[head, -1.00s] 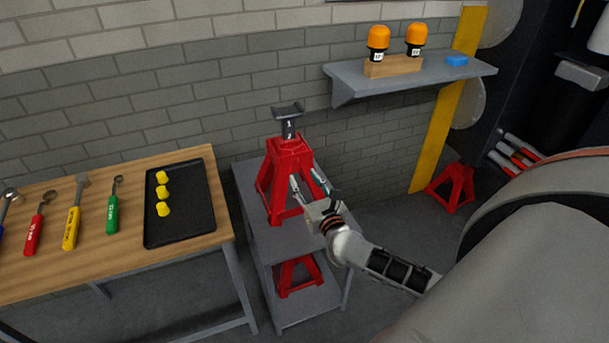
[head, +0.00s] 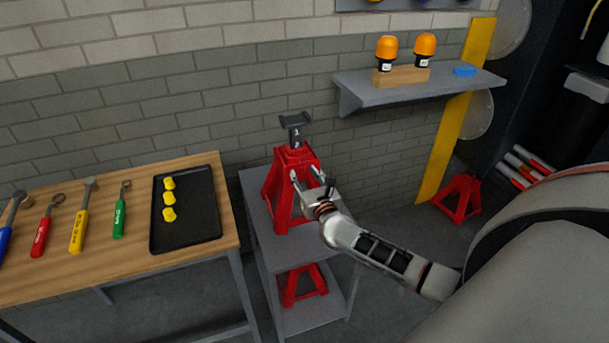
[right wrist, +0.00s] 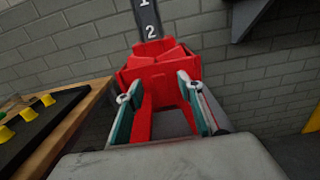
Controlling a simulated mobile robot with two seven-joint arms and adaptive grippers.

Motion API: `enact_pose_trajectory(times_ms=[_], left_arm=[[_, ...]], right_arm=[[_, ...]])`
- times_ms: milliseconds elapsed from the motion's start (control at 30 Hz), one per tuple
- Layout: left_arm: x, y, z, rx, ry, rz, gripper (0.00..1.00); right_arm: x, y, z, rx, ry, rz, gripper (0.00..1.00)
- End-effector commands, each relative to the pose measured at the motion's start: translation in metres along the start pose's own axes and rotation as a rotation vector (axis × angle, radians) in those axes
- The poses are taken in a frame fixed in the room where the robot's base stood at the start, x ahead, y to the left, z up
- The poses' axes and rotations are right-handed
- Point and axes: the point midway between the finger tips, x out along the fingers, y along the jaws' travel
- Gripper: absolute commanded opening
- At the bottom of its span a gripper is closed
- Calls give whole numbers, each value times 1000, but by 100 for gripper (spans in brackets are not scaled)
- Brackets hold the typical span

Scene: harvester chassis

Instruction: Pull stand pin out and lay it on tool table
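A red jack stand (head: 284,208) with a dark saddle post numbered 1 and 2 stands upright on a grey cart. My right gripper (head: 305,176) is in front of the stand's upper body. In the right wrist view its two fingers (right wrist: 160,90) are spread apart, with the red stand (right wrist: 155,62) beyond and between them. I see nothing between the fingertips, and cannot tell whether they touch the stand. I cannot make out the stand pin in either view. The wooden tool table (head: 120,262) is at the left. My left gripper is out of view.
The table holds a black tray (head: 200,228) with yellow pieces and several hand tools. The grey cart (head: 262,232) has another red stand (head: 303,285) on its lower shelf. A wall shelf (head: 415,85) holds orange-topped items. Bare wood lies along the table's front.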

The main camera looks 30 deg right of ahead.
Motion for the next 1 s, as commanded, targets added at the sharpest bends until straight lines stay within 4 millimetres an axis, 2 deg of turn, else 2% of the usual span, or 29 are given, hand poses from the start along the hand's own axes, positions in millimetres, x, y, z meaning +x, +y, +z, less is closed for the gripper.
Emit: enact_pose_trajectory(times_ms=[67,200,467,1000], left_arm=[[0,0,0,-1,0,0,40],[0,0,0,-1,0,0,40],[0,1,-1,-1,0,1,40],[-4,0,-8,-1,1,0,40]], right_arm=[[0,0,0,0,0,0,36],[0,0,0,0,0,0,0],[-2,0,1,0,-2,1,0],[-27,0,1,0,-1,0,0]])
